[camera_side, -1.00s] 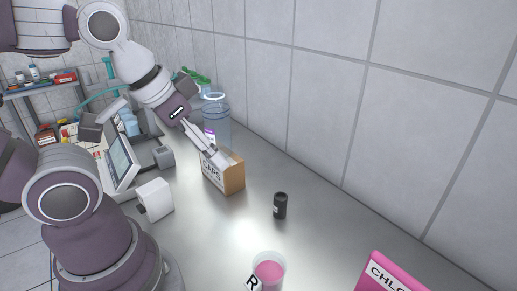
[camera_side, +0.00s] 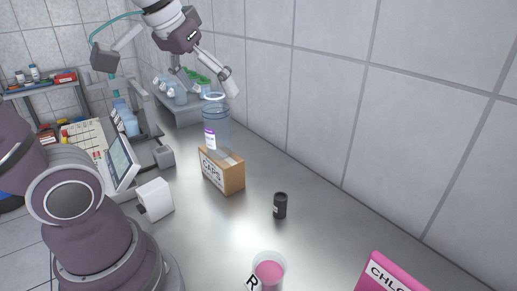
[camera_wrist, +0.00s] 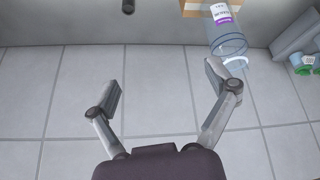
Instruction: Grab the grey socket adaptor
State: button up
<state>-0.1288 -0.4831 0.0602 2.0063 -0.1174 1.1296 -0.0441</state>
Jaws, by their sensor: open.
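My gripper (camera_side: 231,84) is raised high at the back of the bench, near the tiled wall, above and beyond the clear jar. In the wrist view my gripper (camera_wrist: 166,85) is wide open, with only wall tiles between its fingers. I cannot tell for sure which thing is the grey socket adaptor. A whitish-grey block with a dark end (camera_side: 156,199) stands on the bench at left. A small grey block (camera_side: 164,156) sits beside the screen unit. My gripper is well away from both, and neither shows clearly in the wrist view.
A clear jar (camera_side: 216,122) stands by a cardboard CAPS box (camera_side: 222,172). A small black cylinder (camera_side: 280,206), a pink-filled cup (camera_side: 269,272) and a pink box (camera_side: 385,275) are nearer. A screen unit (camera_side: 121,164) stands left. Bench around the cylinder is clear.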

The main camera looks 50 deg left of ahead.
jog(key=w+a+n+g+y, duration=0.25)
jog(key=a+n, duration=0.55)
jog(key=a, duration=0.6)
jog(key=n+g+y, duration=0.3)
jog(key=n, duration=0.3)
send_over(162, 150)
jog(key=d, duration=0.3)
jog(key=f, duration=0.2)
jog(key=a+f, duration=0.1)
jog(key=f, duration=0.7)
jog(key=a+f, duration=0.2)
jog(key=f, duration=0.6)
jog(key=a+f, duration=0.1)
jog(key=f, duration=0.8)
jog(key=shift+a+f, duration=0.1)
jog(key=shift+a, duration=0.15)
jog(key=c, duration=1.3)
